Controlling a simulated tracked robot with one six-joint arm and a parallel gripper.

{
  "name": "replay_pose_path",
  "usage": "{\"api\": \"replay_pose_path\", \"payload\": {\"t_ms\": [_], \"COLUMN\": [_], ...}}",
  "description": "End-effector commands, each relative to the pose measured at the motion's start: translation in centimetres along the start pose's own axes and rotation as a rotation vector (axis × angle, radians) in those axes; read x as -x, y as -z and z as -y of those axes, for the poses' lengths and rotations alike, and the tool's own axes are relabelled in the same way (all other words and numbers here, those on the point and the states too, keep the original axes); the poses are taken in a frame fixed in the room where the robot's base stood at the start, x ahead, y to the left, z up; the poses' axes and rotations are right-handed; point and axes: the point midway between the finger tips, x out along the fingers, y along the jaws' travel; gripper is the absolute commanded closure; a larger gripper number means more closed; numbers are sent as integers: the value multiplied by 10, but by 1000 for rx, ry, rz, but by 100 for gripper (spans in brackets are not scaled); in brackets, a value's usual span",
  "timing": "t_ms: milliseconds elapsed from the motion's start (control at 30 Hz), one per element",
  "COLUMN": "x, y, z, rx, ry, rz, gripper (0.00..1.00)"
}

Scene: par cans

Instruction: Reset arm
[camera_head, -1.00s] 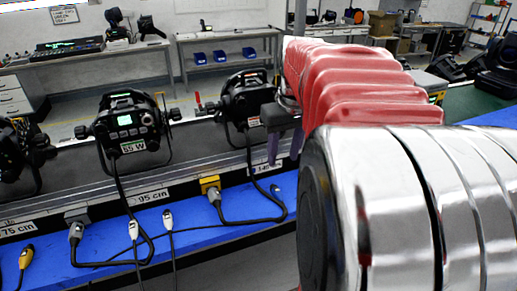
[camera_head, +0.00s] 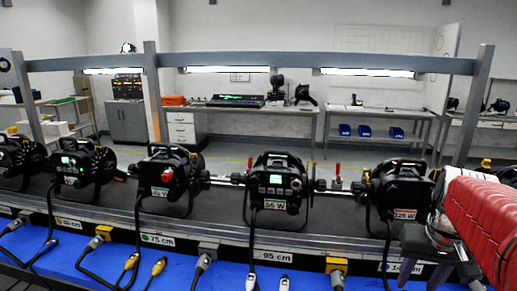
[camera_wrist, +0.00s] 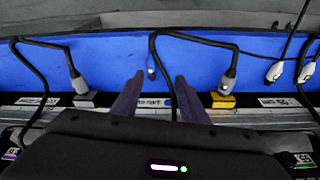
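My gripper (camera_head: 427,278) hangs at the lower right of the head view, at the end of my red-sleeved arm. It is in front of the rail, near the lamp labelled 125 W (camera_head: 398,190). In the wrist view my gripper (camera_wrist: 160,78) shows two purple fingers spread apart with nothing held between them. Beyond the fingers are the blue strip (camera_wrist: 200,60) and a hanging cable plug (camera_wrist: 151,74), which looks apart from them. A yellow socket (camera_wrist: 223,101) with a plugged cable is just right of the fingers.
Several black lamps, including the 55 W one (camera_head: 276,185), stand along the dark bench. A grey frame (camera_head: 300,63) with lit tubes spans above them. Cables and loose plugs hang over the blue strip (camera_head: 180,275). Tables with blue bins (camera_head: 364,131) stand behind.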

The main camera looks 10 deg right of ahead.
Motion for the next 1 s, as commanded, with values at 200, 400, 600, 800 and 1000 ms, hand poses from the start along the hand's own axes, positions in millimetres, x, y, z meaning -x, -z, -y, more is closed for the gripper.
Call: {"api": "replay_pose_path", "payload": {"t_ms": [200,400,600,800,1000], "x": [-3,-5,-5,1,15], "y": [-36,-74,-113,-150,-161], "z": [47,91,129,161,180], "rx": [37,105,206,339,417], "ry": [7,30,67,115,153], "rz": [-53,-112,-170,-224,-268], "gripper": [60,60,60,60,60]}}
